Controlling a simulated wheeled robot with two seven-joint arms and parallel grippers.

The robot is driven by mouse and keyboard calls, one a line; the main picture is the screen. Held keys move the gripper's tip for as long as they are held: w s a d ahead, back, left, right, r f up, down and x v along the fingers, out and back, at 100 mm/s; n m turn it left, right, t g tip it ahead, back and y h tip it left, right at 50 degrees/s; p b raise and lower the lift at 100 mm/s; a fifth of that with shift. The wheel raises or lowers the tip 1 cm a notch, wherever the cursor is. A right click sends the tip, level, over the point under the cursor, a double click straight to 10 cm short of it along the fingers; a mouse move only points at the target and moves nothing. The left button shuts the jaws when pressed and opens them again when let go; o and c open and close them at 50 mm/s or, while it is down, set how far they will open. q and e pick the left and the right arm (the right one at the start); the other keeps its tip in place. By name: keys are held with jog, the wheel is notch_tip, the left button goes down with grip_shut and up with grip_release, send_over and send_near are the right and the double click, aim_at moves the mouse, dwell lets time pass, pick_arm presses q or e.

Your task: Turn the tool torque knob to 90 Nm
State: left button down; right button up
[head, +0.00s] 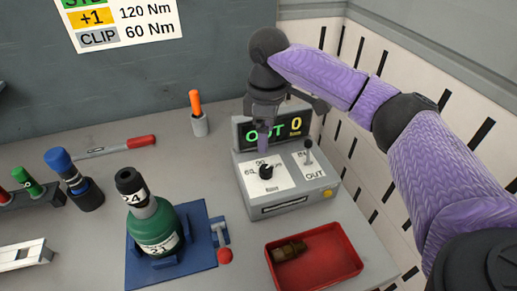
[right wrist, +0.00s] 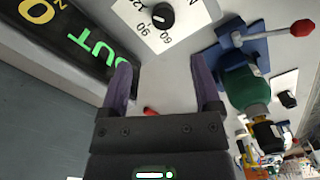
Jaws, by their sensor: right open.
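The torque knob (head: 266,171) is a small round black knob on a white dial plate marked 60, 90 and 120, on a grey control box (head: 328,197). It also shows at the top of the right wrist view (right wrist: 162,17), with a small pale mark whose setting I cannot read surely. My right gripper (head: 263,146) points down above and behind the knob. In the right wrist view its purple fingers (right wrist: 162,75) are wide apart with nothing between them, and the knob lies beyond their tips. My left gripper is not in view.
The box's display (head: 272,131) reads OUT 0. A lever (head: 308,151) stands at the IN/OUT plate beside the dial. A green bottle-shaped part (head: 157,228) sits in a blue fixture to the left. A red tray (head: 340,252) holds a brown part in front. A slotted wall stands to the right.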

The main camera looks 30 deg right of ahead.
aim_at(266, 168)
jog(key=f+b, duration=0.1)
jog(key=f, duration=0.2)
jog(key=f+b, duration=0.1)
jog(key=f, duration=0.5)
jog(key=shift+s+f+b, duration=0.35)
jog(key=shift+b, duration=0.05)
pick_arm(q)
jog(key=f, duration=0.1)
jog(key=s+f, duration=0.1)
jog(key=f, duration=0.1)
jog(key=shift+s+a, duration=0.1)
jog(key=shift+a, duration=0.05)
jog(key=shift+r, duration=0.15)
pick_arm(e)
jog(key=shift+r, duration=0.1)
grip_shut()
